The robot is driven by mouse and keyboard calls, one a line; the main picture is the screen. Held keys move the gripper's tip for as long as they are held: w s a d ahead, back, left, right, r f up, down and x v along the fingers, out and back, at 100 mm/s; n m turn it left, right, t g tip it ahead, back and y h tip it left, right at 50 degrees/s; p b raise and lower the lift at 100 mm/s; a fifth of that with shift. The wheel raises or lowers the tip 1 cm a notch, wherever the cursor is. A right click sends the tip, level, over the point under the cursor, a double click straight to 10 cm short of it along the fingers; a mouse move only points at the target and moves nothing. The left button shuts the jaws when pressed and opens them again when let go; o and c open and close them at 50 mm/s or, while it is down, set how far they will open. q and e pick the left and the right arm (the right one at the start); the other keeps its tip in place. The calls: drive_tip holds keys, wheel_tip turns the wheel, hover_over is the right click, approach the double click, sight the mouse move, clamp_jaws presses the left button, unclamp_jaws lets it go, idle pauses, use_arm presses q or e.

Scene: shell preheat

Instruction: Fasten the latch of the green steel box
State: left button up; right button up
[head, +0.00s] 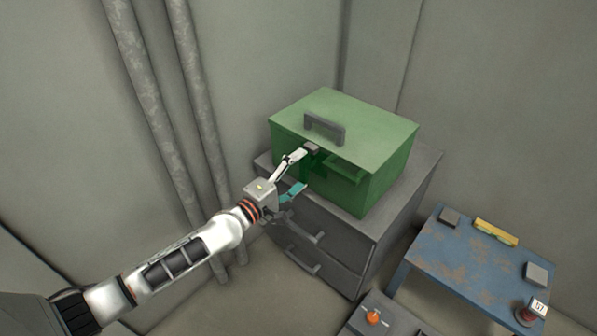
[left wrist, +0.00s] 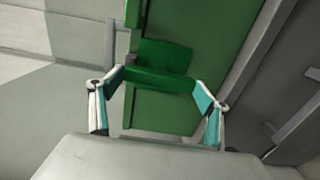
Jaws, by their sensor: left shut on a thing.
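The green steel box (head: 385,185) stands closed on a dark grey cabinet, with a grey handle (head: 325,128) on its lid. A green latch piece (head: 345,168) sticks out from its front, below a small dark grey block (head: 311,148). My left gripper (head: 299,171) is at the box front, with one fingertip close to that block. In the left wrist view the green latch piece (left wrist: 160,79) spans between my widely spread fingertips, which are shut on its two ends. Whether the latch is hooked cannot be told. My right gripper is not in view.
The grey cabinet (head: 345,270) has drawers with handles below my gripper. A worn blue table (head: 465,265) at the right bears small grey blocks, a yellow item (head: 496,232) and a red tag stand (head: 528,315). Pipes (head: 190,80) run down the wall at the left.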

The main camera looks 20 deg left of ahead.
use_arm(q)
drive_tip(key=o, duration=1.1)
drive_tip(key=shift+s, duration=0.15)
drive_tip(key=v, duration=1.1)
drive_tip(key=shift+s+a, duration=0.15)
drive_tip(key=shift+s, duration=0.25)
